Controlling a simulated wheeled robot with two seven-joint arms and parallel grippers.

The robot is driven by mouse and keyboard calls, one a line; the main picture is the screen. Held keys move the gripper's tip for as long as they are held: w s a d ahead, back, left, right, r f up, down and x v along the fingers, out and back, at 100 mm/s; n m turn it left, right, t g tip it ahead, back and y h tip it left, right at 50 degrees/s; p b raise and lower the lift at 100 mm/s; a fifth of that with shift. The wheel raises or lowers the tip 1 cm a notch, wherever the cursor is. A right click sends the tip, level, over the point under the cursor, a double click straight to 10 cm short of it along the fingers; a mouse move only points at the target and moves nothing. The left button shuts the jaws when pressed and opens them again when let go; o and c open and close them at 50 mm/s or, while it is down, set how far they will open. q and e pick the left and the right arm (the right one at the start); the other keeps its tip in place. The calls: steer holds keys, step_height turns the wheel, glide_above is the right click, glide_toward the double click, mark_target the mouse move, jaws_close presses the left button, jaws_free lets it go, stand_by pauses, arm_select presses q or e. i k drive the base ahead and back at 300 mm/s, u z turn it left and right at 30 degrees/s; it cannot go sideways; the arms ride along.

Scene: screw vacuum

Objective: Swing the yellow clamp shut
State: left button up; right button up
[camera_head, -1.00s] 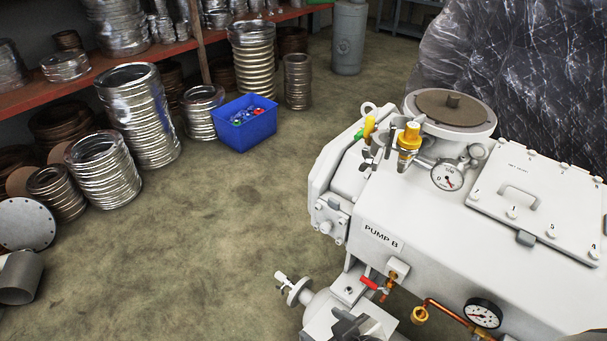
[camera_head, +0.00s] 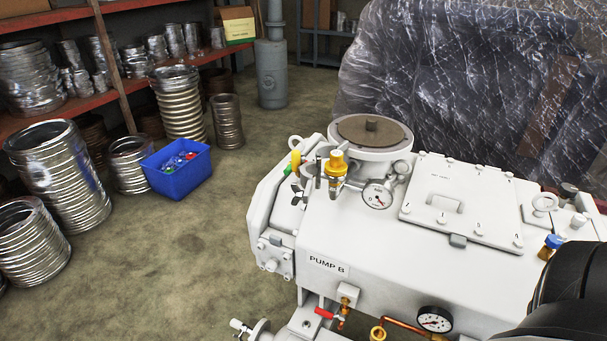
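A small upright yellow part (camera_head: 296,158) stands at the left end of the white pump's top, among grey metal fittings. It could be the yellow clamp, but it is too small to tell whether it is open or shut. A larger yellow-capped fitting (camera_head: 336,163) stands just right of it, beside a round gauge (camera_head: 377,196). Neither of my grippers shows in the view. A dark rounded shape at the lower right appears to be part of my arm.
A round flange (camera_head: 372,133) with a brown disc rises behind the fittings. A red-handled valve (camera_head: 326,314) and copper pipe sit on the pump's near side. A blue crate (camera_head: 176,172) stands on the floor at left, near metal hoses and shelves.

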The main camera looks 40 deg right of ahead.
mark_target(309, 169)
steer(key=u, duration=1.2)
steer(key=i, duration=0.95)
steer(key=z, duration=2.7)
